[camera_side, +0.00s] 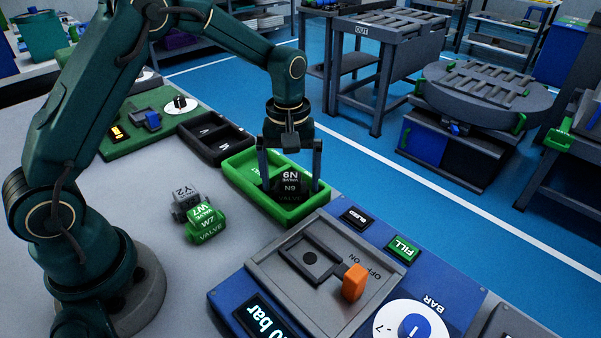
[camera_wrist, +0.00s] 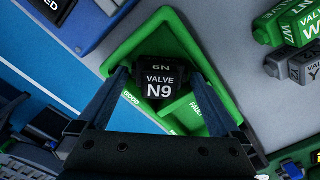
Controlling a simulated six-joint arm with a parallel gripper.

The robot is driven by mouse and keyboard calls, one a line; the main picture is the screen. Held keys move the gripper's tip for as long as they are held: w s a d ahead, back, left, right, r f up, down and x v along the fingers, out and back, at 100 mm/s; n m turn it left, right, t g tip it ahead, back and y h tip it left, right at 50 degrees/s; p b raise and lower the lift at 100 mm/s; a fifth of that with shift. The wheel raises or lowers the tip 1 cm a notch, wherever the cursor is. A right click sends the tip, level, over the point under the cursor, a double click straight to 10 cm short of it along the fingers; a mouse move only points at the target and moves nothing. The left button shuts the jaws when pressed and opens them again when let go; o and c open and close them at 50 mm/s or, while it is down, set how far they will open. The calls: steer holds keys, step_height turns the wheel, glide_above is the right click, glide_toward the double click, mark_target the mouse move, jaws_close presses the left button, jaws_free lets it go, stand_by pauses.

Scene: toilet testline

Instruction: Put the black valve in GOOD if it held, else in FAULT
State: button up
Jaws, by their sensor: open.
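The black valve N9 (camera_side: 290,187) is upright at the near-right part of the green sorting tray (camera_side: 240,160). My gripper (camera_side: 290,185) is open, with one finger on each side of the valve. In the wrist view the black valve (camera_wrist: 160,86) sits between the spread fingers (camera_wrist: 165,95), over the tray (camera_wrist: 130,50). The tray's GOOD and FAULT labels show below it, partly covered by the fingers. I cannot tell whether the valve rests on the tray floor, nor surely which compartment it is in.
A green valve W7 (camera_side: 206,226) and a grey valve Y2 (camera_side: 184,197) stand left of the tray. The test stand (camera_side: 300,300) in front has an orange lever (camera_side: 355,282), a partly cut-off bar display (camera_side: 265,315) and a dial (camera_side: 412,325). A black tray (camera_side: 213,138) lies behind.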

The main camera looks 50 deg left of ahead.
mark_target(291, 177)
steer(key=s+r+m+t, duration=0.15)
steer(key=s+r, duration=0.25)
steer(key=r, duration=1.1)
steer(key=s+d+f+m+t, duration=0.1)
steer(key=s+m+t, duration=0.3)
steer(key=s, duration=0.9)
steer(key=f+m, duration=0.1)
steer(key=m, duration=0.2)
steer(key=shift+s+d, duration=0.2)
steer(key=shift+m, duration=0.25)
